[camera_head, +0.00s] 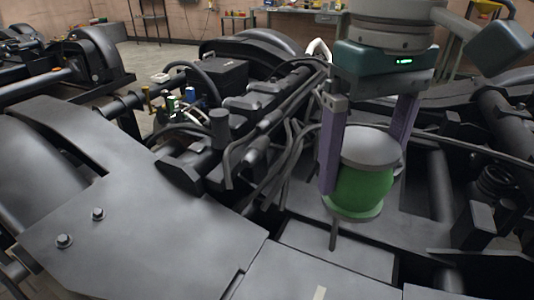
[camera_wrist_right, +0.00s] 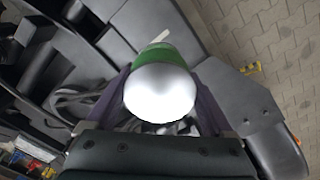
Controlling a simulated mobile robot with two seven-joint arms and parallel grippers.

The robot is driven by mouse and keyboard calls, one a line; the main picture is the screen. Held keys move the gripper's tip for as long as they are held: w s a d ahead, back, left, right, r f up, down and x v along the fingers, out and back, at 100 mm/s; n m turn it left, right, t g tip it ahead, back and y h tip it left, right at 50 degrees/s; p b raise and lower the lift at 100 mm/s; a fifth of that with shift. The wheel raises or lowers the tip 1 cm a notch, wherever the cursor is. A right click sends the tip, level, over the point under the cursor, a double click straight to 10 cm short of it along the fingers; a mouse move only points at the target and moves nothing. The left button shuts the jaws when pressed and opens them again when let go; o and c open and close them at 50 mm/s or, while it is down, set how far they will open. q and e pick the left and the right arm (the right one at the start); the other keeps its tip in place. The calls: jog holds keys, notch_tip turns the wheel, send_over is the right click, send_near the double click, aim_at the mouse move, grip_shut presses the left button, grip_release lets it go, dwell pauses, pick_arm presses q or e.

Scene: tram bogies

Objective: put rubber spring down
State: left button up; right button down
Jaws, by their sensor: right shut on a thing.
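A rubber spring (camera_head: 360,185) with a green rounded body, a grey top plate and a pin below hangs upright in my right gripper (camera_head: 366,165). The purple fingers are shut on it from both sides. In the right wrist view the spring (camera_wrist_right: 160,90) shows its pale round top and a green rim between the fingers of the gripper (camera_wrist_right: 160,95). In the head view its pin is in front of a flat dark plate (camera_head: 330,255) of the bogie frame; I cannot tell whether it touches. My left gripper is not in view.
The dark bogie frame (camera_head: 130,215) with two bolts fills the left and front. Hoses and pipes (camera_head: 270,140) run close left of the spring. Another spring-like coil (camera_head: 497,180) sits at right. A workbench (camera_head: 305,10) stands far behind. Paved floor (camera_wrist_right: 270,40) shows beside the frame.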

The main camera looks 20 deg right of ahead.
jog(key=f+b, duration=0.6)
jog(key=f, duration=0.4)
jog(key=w+f+b, duration=0.1)
jog(key=f+b, duration=0.6)
jog(key=f, duration=0.3)
jog(key=f+b, duration=0.7)
jog(key=f, duration=0.3)
jog(key=shift+w+d+f, duration=0.25)
jog(key=shift+d+f, duration=0.05)
jog(key=shift+f, duration=0.1)
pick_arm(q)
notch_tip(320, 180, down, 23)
pick_arm(e)
jog(key=shift+r, duration=0.15)
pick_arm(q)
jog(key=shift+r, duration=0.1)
pick_arm(e)
grip_release()
jog(key=shift+f, duration=0.2)
